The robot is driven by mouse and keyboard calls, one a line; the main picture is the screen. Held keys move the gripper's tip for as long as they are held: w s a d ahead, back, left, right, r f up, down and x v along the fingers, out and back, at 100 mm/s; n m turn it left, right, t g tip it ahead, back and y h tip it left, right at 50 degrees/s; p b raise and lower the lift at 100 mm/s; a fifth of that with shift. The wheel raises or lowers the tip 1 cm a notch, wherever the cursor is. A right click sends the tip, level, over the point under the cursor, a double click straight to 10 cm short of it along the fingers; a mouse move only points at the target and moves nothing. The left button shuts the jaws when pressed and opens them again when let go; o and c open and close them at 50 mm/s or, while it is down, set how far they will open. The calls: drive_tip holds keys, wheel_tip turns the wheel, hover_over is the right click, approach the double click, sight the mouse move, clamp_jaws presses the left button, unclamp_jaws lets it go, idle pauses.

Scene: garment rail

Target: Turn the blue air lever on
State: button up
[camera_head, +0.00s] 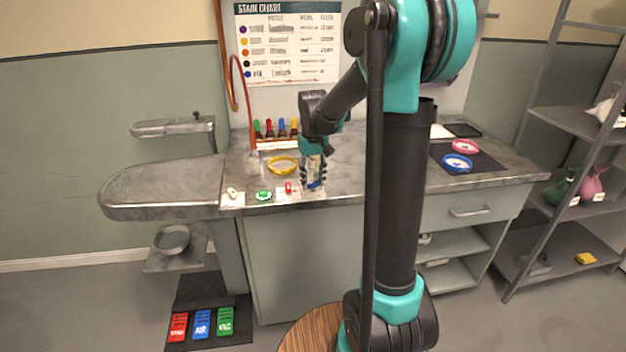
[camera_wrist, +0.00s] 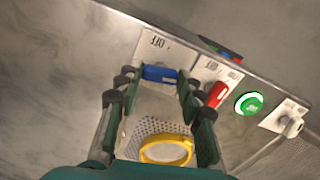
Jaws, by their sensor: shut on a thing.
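The blue air lever (camera_wrist: 160,73) is a short blue handle on a white plate (camera_wrist: 163,47) near the front edge of the counter. In the wrist view it lies crosswise between the fingertips, and the plate's OFF mark shows upside down past it. My gripper (camera_wrist: 157,78) is shut on the blue lever, with a finger at each end of it. In the head view my gripper (camera_head: 314,178) points down at the counter's front edge, and the lever shows small and partly hidden between the fingers (camera_head: 315,185).
A red lever (camera_wrist: 215,95) stands close beside the right finger, then a green button (camera_wrist: 249,104) and a white knob (camera_wrist: 291,126). A yellow hoop (camera_head: 283,166) and a rack of coloured bottles (camera_head: 276,142) are behind. Red, AIR and VAC pedals (camera_head: 203,324) lie on the floor.

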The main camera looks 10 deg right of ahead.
sight(313, 183)
drive_tip(key=shift+m, duration=1.1)
drive_tip(key=o, duration=1.2)
drive_tip(key=shift+c, duration=0.2)
wheel_tip(313, 183, up, 12)
drive_tip(key=s+d+f+t, duration=0.2)
drive_tip(key=s+f, duration=0.8)
drive_tip(key=s, duration=0.1)
drive_tip(key=s+d+f+t, duration=0.2)
drive_tip(key=s+f, duration=0.8)
drive_tip(key=s, duration=0.1)
drive_tip(key=shift+s+d, duration=0.15)
drive_tip(key=shift+s, duration=0.2)
